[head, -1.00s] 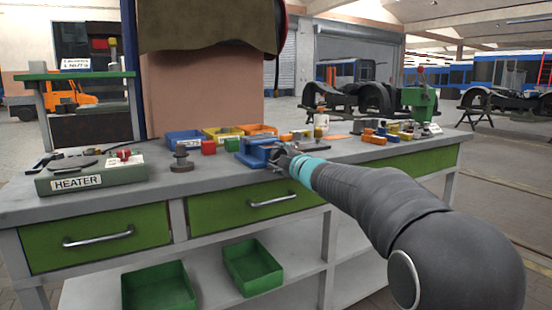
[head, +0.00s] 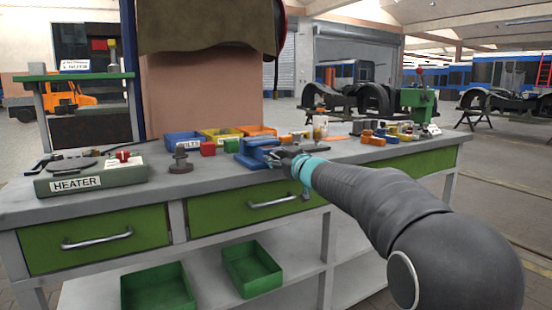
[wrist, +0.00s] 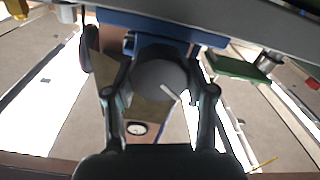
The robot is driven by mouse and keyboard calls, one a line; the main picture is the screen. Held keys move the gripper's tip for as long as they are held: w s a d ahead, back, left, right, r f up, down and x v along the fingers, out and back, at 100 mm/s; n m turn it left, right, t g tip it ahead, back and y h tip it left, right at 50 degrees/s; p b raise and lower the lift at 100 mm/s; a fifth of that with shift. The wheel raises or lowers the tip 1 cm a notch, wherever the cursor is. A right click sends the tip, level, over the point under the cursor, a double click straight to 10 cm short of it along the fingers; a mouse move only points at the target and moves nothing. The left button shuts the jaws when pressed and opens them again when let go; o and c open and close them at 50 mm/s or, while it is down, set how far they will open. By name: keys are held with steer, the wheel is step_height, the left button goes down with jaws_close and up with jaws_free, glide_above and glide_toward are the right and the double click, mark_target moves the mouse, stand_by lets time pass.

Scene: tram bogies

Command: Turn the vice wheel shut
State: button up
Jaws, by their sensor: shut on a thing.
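The blue vice (head: 252,158) sits on the workbench near its front edge. My gripper (head: 284,158) is at the vice's right side, with the arm reaching in from the right. In the wrist view, the dark grey round vice wheel (wrist: 160,82) sits between the two fingers of my gripper (wrist: 161,92), which are shut on its rim. A short pale mark shows on the wheel face. The blue vice body (wrist: 165,24) shows behind the wheel. In the head view the wheel is mostly hidden by my gripper, and the jaw gap cannot be made out.
The workbench (head: 95,200) has a heater (head: 90,178) at left and a dark stand (head: 180,160) left of the vice. Blue (head: 184,138), yellow (head: 222,134) and orange bins stand behind. Small coloured parts lie to the right. Green trays (head: 252,268) are on the shelf below.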

steer(key=m, duration=0.6)
steer(key=shift+f, duration=0.2)
steer(key=m, duration=0.6)
steer(key=shift+w+d+f+m, duration=0.1)
steer(key=shift+m, duration=0.3)
steer(key=m, duration=0.6)
steer(key=shift+f, duration=0.15)
steer(key=m, duration=0.4)
steer(key=shift+f, duration=0.1)
steer(key=shift+f+m, duration=0.1)
steer(key=shift+m, duration=1.5)
steer(key=o, duration=1.2)
steer(key=shift+c, duration=0.2)
steer(key=shift+d, duration=0.1)
